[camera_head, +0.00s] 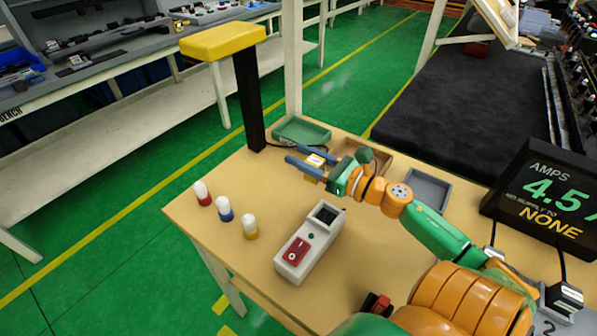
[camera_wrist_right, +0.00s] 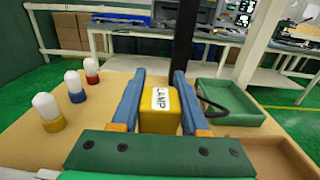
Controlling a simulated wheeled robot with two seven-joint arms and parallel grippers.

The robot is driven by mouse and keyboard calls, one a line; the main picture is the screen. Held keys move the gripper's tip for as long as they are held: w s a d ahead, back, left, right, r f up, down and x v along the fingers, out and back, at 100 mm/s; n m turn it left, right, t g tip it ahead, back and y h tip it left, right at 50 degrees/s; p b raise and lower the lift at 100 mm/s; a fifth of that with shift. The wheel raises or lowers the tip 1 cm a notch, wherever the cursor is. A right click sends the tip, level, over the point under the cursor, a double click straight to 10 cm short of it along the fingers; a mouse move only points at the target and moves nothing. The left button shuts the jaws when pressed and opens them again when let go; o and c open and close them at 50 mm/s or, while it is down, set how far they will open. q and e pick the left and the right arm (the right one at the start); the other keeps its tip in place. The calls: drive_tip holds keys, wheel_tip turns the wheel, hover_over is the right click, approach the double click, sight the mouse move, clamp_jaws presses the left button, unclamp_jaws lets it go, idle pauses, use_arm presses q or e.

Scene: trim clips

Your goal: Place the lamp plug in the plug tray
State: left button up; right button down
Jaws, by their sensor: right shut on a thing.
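The lamp plug (camera_head: 313,171) is a yellow block with a white label. In the right wrist view the plug (camera_wrist_right: 160,122) shows the word LAMP and sits between two blue fingers. My right gripper (camera_head: 294,154) is shut on it, above the table toward its back. A shallow green tray (camera_head: 301,131) lies just beyond the gripper at the table's back edge; it also shows to the right of the plug in the right wrist view (camera_wrist_right: 228,103). No label tells me which tray is the plug tray. My left gripper is not in view.
A brown tray (camera_head: 377,162) and a grey tray (camera_head: 428,188) are partly behind my right arm. A black post with a yellow top (camera_head: 222,41) stands left of the green tray. Several white-topped pegs (camera_head: 226,209) and a switch box (camera_head: 309,245) stand nearer. A meter display (camera_head: 545,197) is at right.

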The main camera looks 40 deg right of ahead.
drive_tip(key=shift+w+d+f, duration=0.2)
drive_tip(key=shift+w+f, duration=0.3)
drive_tip(key=shift+f, duration=0.1)
drive_tip(key=shift+w+d+f, duration=0.15)
drive_tip(key=shift+w+f, duration=0.35)
drive_tip(key=shift+f, duration=1.7)
drive_tip(key=shift+f+b, duration=0.1)
drive_tip(key=shift+b, duration=0.2)
drive_tip(key=shift+c, duration=2.1)
unclamp_jaws()
